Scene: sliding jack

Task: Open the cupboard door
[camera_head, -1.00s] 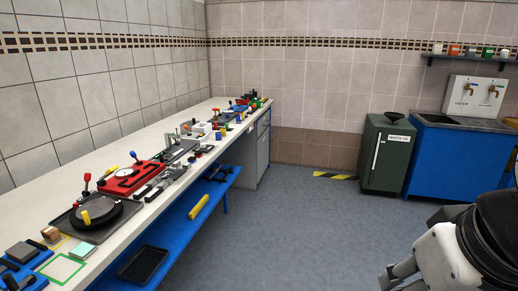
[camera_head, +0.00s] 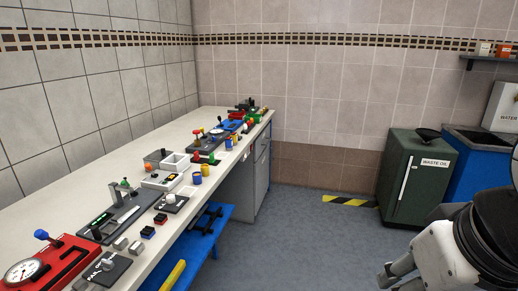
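A grey cupboard (camera_head: 262,178) stands under the far end of the long bench, against the back wall. Its narrow front faces right and I see it at a steep angle. A drawer front (camera_head: 263,145) appears above the door, and the door looks closed. Any handle is too small to make out clearly. My arm comes in at the lower right, and the grey end of my gripper (camera_head: 398,270) shows there, far from the cupboard. I cannot make out whether its fingers are apart or together.
The bench top (camera_head: 130,160) holds several tools and fixtures. A blue lower shelf (camera_head: 205,232) juts out under it. A green waste oil bin (camera_head: 415,180) and a blue sink unit (camera_head: 475,175) stand at the right. Yellow-black floor tape (camera_head: 350,201) lies by the wall. The middle floor is clear.

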